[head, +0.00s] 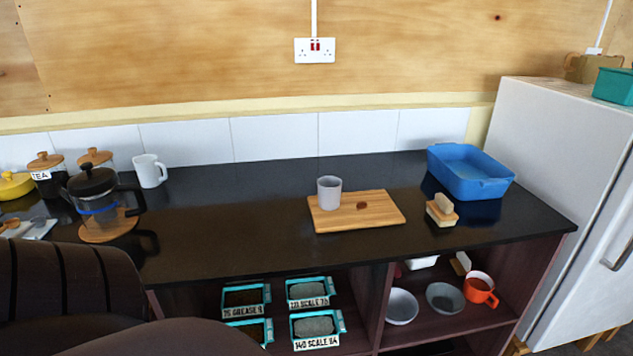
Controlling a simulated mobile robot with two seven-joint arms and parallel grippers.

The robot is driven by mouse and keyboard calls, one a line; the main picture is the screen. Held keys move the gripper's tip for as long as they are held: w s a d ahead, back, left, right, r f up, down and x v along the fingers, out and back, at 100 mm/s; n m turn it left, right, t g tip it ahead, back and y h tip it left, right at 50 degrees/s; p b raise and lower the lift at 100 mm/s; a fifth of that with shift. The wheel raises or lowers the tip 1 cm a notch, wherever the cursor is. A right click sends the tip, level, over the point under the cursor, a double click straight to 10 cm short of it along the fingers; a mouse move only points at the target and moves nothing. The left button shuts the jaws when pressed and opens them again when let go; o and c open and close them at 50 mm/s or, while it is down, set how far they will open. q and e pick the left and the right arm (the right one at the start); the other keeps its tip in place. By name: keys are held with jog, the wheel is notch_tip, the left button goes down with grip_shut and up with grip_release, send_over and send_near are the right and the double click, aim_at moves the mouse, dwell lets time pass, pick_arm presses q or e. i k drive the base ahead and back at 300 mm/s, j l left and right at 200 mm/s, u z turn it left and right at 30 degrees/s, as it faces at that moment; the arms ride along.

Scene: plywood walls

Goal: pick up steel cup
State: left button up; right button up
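A plain light grey cup (329,192), which looks like the steel cup, stands upright on the left part of a wooden board (385,207) on the dark countertop. A small brown object (362,205) lies on the board to the right of the cup. Neither of my grippers shows in the head view.
A blue basin (470,172) and stacked brushes or sponges (441,210) are at the right. A white mug (150,171), a French press (97,203) and jars stand left. A dark brown rounded shape (60,300) blocks the lower left. Counter left of the board is clear.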

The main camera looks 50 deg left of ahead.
aim_at(329, 194)
jog(key=i+u, duration=0.2)
jog(key=u, duration=0.2)
jog(key=i+u, duration=0.2)
jog(key=u, duration=0.2)
jog(key=i+l+u, duration=0.2)
jog(key=u, duration=0.2)
